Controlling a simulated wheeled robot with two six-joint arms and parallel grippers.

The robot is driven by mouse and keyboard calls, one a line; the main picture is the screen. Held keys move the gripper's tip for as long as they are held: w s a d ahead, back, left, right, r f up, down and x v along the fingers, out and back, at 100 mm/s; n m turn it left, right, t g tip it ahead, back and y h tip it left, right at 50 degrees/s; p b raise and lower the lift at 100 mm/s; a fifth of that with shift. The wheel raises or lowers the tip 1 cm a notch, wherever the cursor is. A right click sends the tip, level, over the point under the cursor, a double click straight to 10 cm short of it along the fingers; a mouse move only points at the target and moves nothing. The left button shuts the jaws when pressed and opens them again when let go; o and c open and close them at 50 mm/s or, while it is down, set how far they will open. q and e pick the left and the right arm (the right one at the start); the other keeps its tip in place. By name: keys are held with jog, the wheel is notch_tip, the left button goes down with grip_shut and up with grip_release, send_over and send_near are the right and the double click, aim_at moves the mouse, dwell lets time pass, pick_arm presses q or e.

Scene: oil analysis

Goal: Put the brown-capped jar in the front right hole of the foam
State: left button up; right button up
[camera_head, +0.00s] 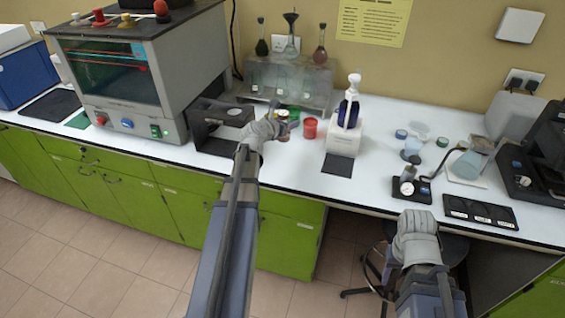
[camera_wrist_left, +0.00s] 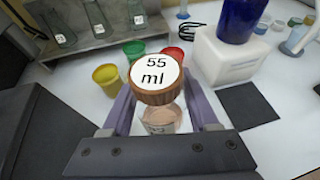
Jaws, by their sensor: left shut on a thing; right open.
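The brown-capped jar (camera_wrist_left: 157,78) is in the left wrist view, with "55 ml" on its white lid label and clear glass below the brown rim. My left gripper (camera_head: 284,130) is shut on it, with a purple finger on each side of the glass. In the head view the jar is small and mostly hidden by the gripper, above the counter in front of the coloured cups. My right gripper (camera_head: 416,226) is near the counter's front edge at the right, apart from any object; its fingers are hard to make out. I cannot pick out the foam or its holes with certainty.
A red cup (camera_head: 310,127), a green cup (camera_wrist_left: 133,48) and a yellow cup (camera_wrist_left: 107,78) stand close to the held jar. A dark stand (camera_head: 215,125) is left of it; a white block (camera_head: 343,139) with a blue bottle (camera_head: 348,110) is right. A black panel (camera_head: 480,212) lies further right.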

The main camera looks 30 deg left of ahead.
pick_arm(q)
jog(key=shift+f+b, duration=4.9)
jog(key=shift+b, duration=0.25)
jog(key=shift+f, duration=0.2)
jog(key=o, duration=1.4)
jog(key=shift+r, duration=0.1)
jog(key=shift+r, duration=0.1)
jog(key=shift+s+r, duration=0.25)
jog(key=shift+s, duration=0.05)
jog(key=p+v, duration=0.4)
jog(key=v, duration=0.7)
jog(key=shift+s+p, duration=0.2)
jog(key=shift+p, duration=0.1)
jog(key=shift+d, duration=0.1)
